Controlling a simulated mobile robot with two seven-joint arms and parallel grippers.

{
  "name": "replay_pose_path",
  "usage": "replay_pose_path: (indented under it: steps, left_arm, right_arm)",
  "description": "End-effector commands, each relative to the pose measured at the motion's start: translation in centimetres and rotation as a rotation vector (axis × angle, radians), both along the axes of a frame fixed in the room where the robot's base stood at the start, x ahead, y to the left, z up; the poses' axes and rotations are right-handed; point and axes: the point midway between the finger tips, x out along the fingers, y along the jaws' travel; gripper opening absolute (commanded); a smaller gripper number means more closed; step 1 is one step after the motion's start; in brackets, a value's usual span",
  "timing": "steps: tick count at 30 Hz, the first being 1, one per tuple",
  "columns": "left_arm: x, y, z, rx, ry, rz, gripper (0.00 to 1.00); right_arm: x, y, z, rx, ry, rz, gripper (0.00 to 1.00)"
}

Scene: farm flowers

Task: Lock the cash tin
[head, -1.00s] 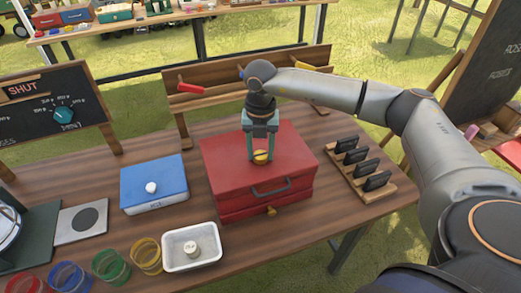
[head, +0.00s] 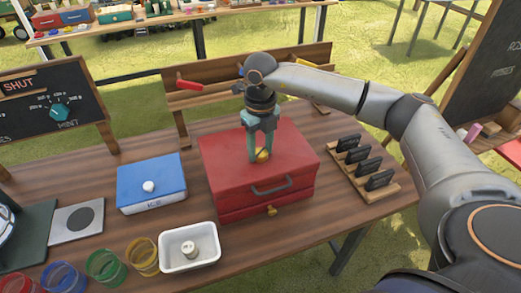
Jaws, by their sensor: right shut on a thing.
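The red cash tin (head: 227,160) stands on the wooden table, its lid down. It has a grey handle (head: 270,187) and a small brass piece (head: 271,210) low on its front. My right gripper (head: 262,154) points down over the tin's top. It is shut on a small yellow, brass-like piece (head: 263,155) at the lid. The fingers partly hide this piece, so I cannot tell if it is a key or a knob. My left gripper is not in view.
Coloured glass cups (head: 143,257) line the front left. A wooden rack (head: 385,190) of dark cards stands at right. A shelf rail (head: 215,98) runs behind.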

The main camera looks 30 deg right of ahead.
Motion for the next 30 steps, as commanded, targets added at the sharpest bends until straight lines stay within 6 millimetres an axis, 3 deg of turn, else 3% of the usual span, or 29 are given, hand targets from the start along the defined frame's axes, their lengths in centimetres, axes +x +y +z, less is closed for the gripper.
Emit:
replay_pose_path:
  steps: [18,30]
  left_arm:
    - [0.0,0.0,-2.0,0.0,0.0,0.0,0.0]
    - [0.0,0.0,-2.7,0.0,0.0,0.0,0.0]
  right_arm:
    - [0.1,0.0,0.0,-0.001,-0.003,0.579,0.0]
    - [0.0,0.0,0.0,-0.001,-0.002,0.842,0.0]
